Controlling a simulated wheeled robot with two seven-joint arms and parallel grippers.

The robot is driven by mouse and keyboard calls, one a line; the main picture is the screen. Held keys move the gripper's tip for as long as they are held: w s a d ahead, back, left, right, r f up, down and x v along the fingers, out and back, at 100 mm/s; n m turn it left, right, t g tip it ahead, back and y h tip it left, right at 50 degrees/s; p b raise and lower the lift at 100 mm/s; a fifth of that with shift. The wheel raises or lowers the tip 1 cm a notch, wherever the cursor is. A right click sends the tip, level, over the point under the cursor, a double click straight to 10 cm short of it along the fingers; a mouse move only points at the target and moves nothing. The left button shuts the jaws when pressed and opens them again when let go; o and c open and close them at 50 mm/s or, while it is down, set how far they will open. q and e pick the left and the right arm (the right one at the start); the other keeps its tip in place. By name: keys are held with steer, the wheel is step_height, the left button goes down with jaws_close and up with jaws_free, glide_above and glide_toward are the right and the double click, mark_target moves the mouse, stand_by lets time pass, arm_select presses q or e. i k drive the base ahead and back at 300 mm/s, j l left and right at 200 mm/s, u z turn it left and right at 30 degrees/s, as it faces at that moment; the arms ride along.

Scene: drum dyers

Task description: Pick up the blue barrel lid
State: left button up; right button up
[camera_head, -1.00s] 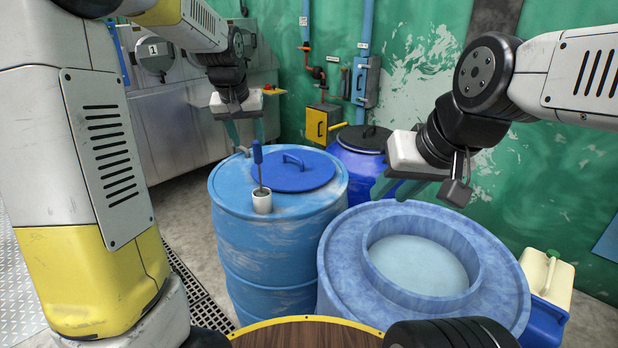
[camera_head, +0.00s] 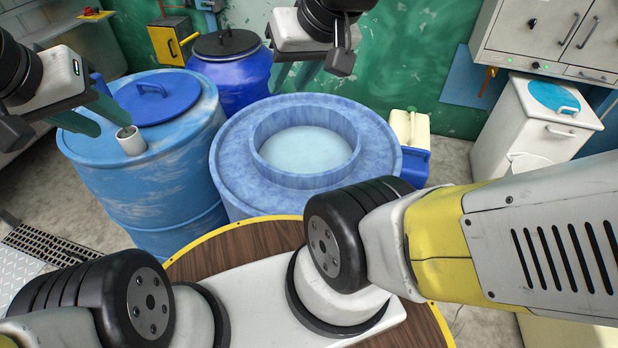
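A blue lid with a loop handle (camera_head: 158,100) lies on top of the closed light-blue barrel (camera_head: 150,205) at left. The middle barrel (camera_head: 235,155) is uncovered and holds pale liquid. My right gripper (camera_head: 292,76) hangs above the middle barrel's back rim, fingers apart and empty.
A dark blue barrel with a black lid (camera_head: 226,43) stands behind. A cream canister (camera_head: 410,128) stands right of the middle barrel. The white cabinet (camera_head: 540,125) is farther right, beneath a wall unit. Open floor lies before it.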

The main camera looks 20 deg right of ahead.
mark_target(152, 99)
steer(key=i+j+z, duration=0.1)
steer(key=z, duration=0.25)
steer(key=j+z, duration=0.75)
steer(key=j, duration=0.7)
steer(key=j+z, duration=0.1)
steer(key=j, duration=2.35)
steer(key=i, duration=0.05)
